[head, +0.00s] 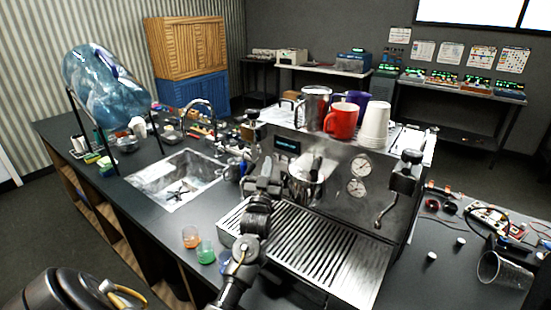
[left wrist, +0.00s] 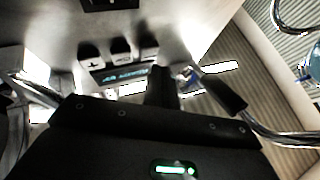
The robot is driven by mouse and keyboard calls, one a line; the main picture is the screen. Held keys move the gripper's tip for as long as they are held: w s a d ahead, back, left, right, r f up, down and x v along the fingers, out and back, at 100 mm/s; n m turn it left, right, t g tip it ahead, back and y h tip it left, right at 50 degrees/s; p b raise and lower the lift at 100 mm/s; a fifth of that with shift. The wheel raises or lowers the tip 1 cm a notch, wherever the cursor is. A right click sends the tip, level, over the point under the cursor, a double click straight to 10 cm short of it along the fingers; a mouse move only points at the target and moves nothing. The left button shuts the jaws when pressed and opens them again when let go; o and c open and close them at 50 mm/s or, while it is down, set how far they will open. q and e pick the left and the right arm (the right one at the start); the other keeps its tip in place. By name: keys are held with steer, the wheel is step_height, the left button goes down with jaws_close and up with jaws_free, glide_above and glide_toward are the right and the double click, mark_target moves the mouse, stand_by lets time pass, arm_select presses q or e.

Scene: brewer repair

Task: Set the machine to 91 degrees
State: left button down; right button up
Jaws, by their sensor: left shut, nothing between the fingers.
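The espresso machine (head: 335,165) stands on the dark counter, a steel box with a small lit display (head: 287,145) on its front. In the left wrist view the display (left wrist: 125,75) glows blue, its digits too blurred to read. A row of buttons (left wrist: 120,48) sits beside it, one marked with a plus. My left gripper (head: 268,165) is in front of the machine's face, just below and left of the display. Its shut, empty fingers (left wrist: 161,75) show close to the display's right end in the wrist view; I cannot tell whether they touch anything. My right gripper is out of view.
A steam wand (left wrist: 220,88) is right of the fingers in the wrist view. The drip tray (head: 310,255) is below the machine's front. A red mug (head: 340,121) and stacked cups (head: 375,125) stand on top. A sink (head: 175,180) is left, with small cups (head: 205,252) nearer.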

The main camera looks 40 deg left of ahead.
arm_select(q)
steer(key=shift+w, duration=0.1)
stand_by(0.6)
steer(key=shift+w, duration=0.35)
steer(key=shift+w+b, duration=0.35)
steer(key=shift+w, duration=0.1)
stand_by(0.7)
steer(key=shift+s, duration=0.1)
steer(key=shift+s+p, duration=0.45)
steer(key=shift+s, duration=0.35)
steer(key=shift+s+d+p, duration=0.1)
steer(key=shift+s+p, duration=1.1)
steer(key=shift+s, duration=1.3)
stand_by(0.7)
